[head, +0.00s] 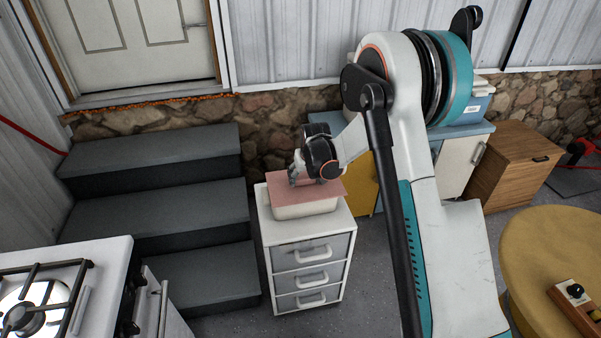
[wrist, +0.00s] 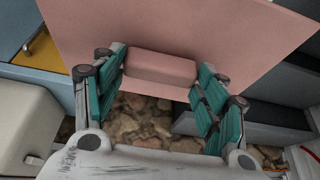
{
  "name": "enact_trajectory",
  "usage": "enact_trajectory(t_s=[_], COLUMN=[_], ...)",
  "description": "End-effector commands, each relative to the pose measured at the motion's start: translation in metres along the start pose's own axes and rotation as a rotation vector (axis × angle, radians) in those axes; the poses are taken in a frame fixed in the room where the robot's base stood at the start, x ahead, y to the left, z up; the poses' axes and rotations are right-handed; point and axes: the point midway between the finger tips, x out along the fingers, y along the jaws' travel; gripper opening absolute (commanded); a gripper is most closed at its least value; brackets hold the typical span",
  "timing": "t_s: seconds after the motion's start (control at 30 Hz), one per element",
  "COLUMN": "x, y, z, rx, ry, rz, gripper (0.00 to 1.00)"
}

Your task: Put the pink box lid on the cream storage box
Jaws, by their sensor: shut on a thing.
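The pink box lid (head: 327,190) is a flat plate over the cream storage box (head: 305,209), which stands on a white drawer cabinet. In the head view the lid looks slightly turned relative to the box. Whether it touches the rim cannot be told. My gripper (head: 305,178) is above the lid. In the wrist view the lid (wrist: 225,35) fills the top, and my gripper (wrist: 160,85) has its teal fingers on either side of the lid's raised block handle (wrist: 160,66). The gripper is shut on this handle. The box is hidden in the wrist view.
The white drawer cabinet (head: 311,258) stands between dark grey steps (head: 160,210) on the left and blue-topped cabinets (head: 455,150) at the back right. A gas stove (head: 60,290) is at front left. A round yellow table (head: 550,250) is at right.

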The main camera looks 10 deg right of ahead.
Motion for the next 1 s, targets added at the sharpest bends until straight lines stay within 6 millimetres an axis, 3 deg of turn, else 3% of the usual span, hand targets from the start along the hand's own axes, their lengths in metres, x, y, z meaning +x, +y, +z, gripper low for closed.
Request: enact_trajectory(t_s=[0.1,0.3,0.77,1.0], x=[0.023,0.036,0.036,0.049], y=[0.0,0.0,0.0,0.0], z=[-0.026,-0.044,-0.043,-0.038], rx=[0.0,0.0,0.0,0.0], ry=[0.0,0.0,0.0,0.0], rz=[0.0,0.0,0.0,0.0], gripper=[0.18,0.18,0.18,0.18])
